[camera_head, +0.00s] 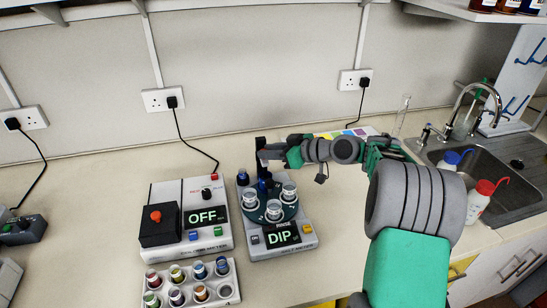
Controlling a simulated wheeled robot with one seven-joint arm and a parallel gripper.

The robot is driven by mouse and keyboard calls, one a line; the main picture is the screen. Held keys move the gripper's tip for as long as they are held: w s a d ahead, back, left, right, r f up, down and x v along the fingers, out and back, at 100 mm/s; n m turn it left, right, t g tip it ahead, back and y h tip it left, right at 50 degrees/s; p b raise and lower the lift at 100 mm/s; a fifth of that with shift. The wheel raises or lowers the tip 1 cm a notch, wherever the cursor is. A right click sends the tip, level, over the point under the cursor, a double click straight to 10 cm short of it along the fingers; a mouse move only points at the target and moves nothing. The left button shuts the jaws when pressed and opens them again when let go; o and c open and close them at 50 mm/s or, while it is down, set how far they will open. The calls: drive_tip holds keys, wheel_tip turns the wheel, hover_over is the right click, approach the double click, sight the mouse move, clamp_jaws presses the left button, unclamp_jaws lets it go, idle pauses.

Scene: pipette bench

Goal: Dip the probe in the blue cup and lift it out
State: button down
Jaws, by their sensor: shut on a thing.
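My gripper (266,154) reaches in from the right above the dip meter, its jaws shut around a dark upright piece (260,146) that appears to be the probe. The lower end of the probe is hard to make out against the dark parts below. Under the gripper, a dark round carousel (264,219) carries several clear cups with pale rims. A small blue part (264,186) shows at the back of the carousel, below the gripper. I cannot tell whether it is the blue cup, or whether the probe is in it.
The dip meter (309,239) reads "DIP". Left of it stands another meter (217,242) reading "OFF". A rack (227,293) with several coloured vials is in front. A sink (498,188) with a tap and bottles is at right. Wall sockets and cables are behind.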

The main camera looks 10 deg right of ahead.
drive_tip(key=shift+r, duration=1.7)
drive_tip(key=c, duration=1.5)
unclamp_jaws()
drive_tip(key=b+v, duration=0.1)
drive_tip(key=v, duration=0.6)
drive_tip(key=shift+s+d, duration=0.3)
